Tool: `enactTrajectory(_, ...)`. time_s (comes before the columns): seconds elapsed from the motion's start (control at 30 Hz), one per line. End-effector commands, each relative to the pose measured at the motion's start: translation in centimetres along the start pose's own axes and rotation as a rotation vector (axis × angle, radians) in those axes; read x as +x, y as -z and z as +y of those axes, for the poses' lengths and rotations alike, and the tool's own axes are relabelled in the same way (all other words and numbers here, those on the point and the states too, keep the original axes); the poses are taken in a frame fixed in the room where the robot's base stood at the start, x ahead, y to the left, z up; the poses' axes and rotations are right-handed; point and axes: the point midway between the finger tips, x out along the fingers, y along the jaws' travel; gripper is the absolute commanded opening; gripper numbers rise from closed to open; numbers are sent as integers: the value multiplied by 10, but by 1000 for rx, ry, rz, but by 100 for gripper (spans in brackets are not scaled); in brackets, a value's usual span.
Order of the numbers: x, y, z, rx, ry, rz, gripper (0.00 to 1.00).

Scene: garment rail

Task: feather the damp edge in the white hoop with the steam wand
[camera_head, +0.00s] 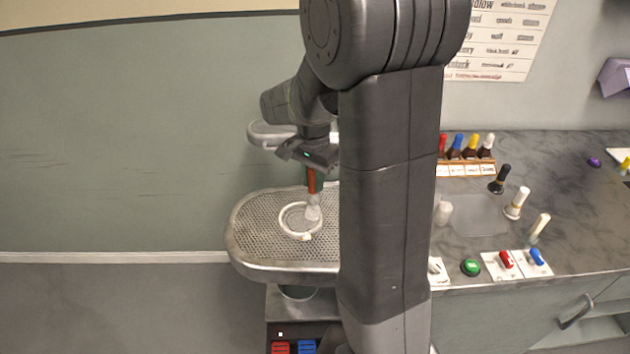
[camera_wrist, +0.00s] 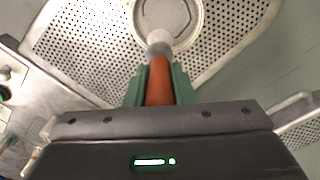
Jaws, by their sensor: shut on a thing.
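My gripper (camera_head: 313,174) points down over a perforated board and is shut on the orange handle of the steam wand (camera_head: 311,182). In the wrist view my green fingers (camera_wrist: 158,86) clasp both sides of the wand (camera_wrist: 160,72). The wand's pale head (camera_head: 313,213) is at the right part of the white hoop (camera_head: 282,221), over its inside. Whether it touches the cloth, I cannot tell. In the wrist view the hoop (camera_wrist: 199,20) is cut off by the top edge, with grey cloth (camera_wrist: 163,12) inside it. The damp edge is not clearly distinguishable.
The perforated board (camera_head: 255,235) has a raised rim and free room left of the hoop. A smaller padded arm (camera_head: 268,132) stands behind it. On the right, a marble counter (camera_head: 580,215) holds several dark and pale bottles (camera_head: 516,203), a green button (camera_head: 470,267) and red and blue switches (camera_head: 506,259).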

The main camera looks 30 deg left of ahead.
Motion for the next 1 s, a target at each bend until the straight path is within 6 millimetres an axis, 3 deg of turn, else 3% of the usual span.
enactTrajectory(1.0, 0, -4, -32, -1, 1, 0, 0)
